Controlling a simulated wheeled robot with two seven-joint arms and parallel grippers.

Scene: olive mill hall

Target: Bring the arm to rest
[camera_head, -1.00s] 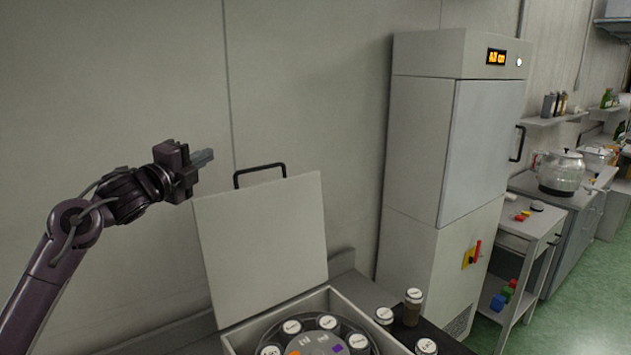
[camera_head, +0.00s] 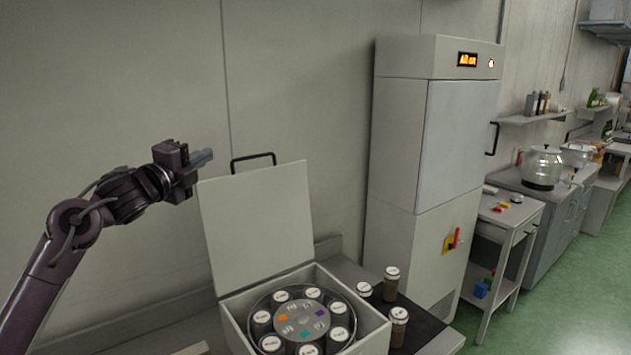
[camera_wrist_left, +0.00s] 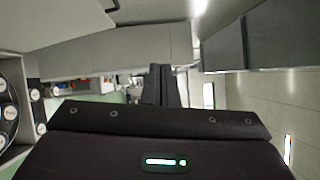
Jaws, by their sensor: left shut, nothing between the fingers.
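My left arm comes in from the left in the head view. Its gripper (camera_head: 203,158) is raised in the air beside the top left of the open box lid, in front of the wall. The fingers are shut and hold nothing. The shut fingers also show in the left wrist view (camera_wrist_left: 161,85), pointing away from the camera. My right gripper is in neither view.
A box (camera_head: 374,335) with its lid (camera_head: 256,222) standing open holds a round rack of several capped jars. Several more jars (camera_head: 391,284) stand on a dark surface to its right. A tall cabinet (camera_head: 400,160) and a small cart (camera_head: 512,218) stand further right. Green floor is clear.

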